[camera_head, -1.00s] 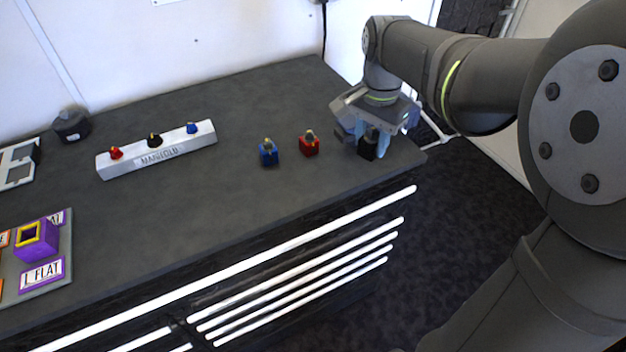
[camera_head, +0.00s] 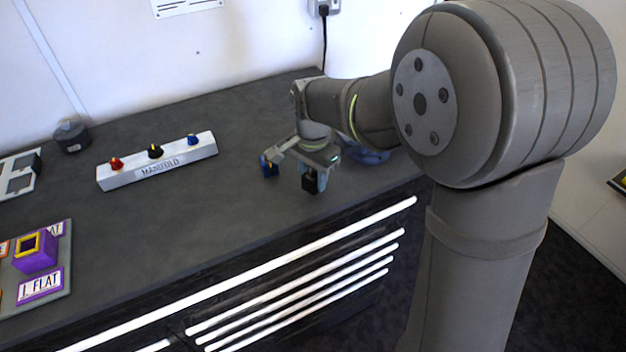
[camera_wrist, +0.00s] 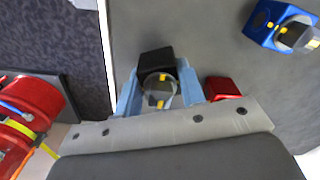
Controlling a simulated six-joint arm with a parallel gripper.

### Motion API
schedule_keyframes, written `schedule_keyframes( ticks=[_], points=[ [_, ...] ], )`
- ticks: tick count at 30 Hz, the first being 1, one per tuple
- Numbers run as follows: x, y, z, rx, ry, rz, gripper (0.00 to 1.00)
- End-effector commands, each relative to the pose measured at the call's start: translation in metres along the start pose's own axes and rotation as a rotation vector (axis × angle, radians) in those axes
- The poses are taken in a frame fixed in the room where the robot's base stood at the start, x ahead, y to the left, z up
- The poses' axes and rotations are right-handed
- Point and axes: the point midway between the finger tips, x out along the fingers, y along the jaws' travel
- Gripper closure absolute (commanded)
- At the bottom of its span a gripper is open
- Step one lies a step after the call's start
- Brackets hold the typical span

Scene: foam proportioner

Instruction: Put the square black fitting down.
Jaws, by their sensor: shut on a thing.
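The square black fitting (camera_head: 310,184) is between the fingers of my gripper (camera_head: 314,183), over the front right part of the grey worktop in the head view. In the wrist view the fitting (camera_wrist: 155,61), with a round metal top and yellow marks, sits between the two light-blue fingers (camera_wrist: 160,92). My gripper is shut on it. I cannot tell whether its base touches the worktop.
A blue fitting (camera_head: 268,168) stands just left of my gripper. A red fitting (camera_wrist: 222,87) is close beside the right finger in the wrist view; my gripper hides it in the head view. The manifold block (camera_head: 158,163) stands further left. The worktop's front edge (camera_head: 330,218) is near.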

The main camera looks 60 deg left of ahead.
Motion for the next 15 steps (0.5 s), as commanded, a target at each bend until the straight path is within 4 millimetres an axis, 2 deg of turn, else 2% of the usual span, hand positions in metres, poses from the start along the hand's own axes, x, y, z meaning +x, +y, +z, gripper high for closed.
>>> schedule_keyframes(
  ticks=[3,14,15],
  points=[
    [0.015,0.001,0.000,0.000,-0.001,0.001,0.94],
    [0.019,0.000,0.000,0.000,0.000,0.001,0.94],
    [0.020,0.000,0.000,0.000,0.000,0.001,0.60]
  ],
)
